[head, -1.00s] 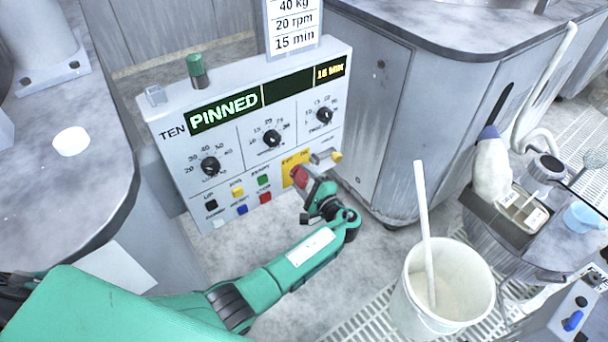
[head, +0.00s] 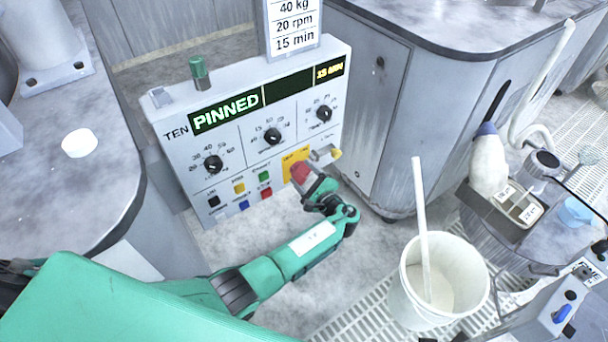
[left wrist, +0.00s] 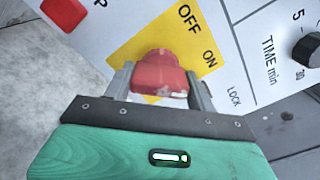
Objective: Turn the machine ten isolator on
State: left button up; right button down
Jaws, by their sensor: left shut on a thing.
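The machine panel marked TEN (head: 190,172) stands at the upper left of the head view, its display (head: 226,114) reading PINNED. The red isolator knob (head: 300,171) sits on a yellow plate (head: 288,157) at its lower right. In the left wrist view the knob (left wrist: 160,72) lies between the fingers, with the words OFF and ON on the plate (left wrist: 128,52) and LOCK beyond it. My left gripper (head: 306,176) is shut on the knob, a finger on each side. The knob's pointing direction is hard to tell. My right gripper is not in view.
A grey lever with a yellow end (head: 335,154) juts out just right of the isolator. Several coloured buttons and dials (head: 272,136) are close by. A white bucket (head: 405,298) with a stick stands on the floor at right. A cabinet (head: 375,110) flanks the panel.

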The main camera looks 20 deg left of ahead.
pick_arm(q)
jog(key=shift+d, duration=0.1)
jog(key=o, duration=0.9)
jog(key=shift+o, duration=0.4)
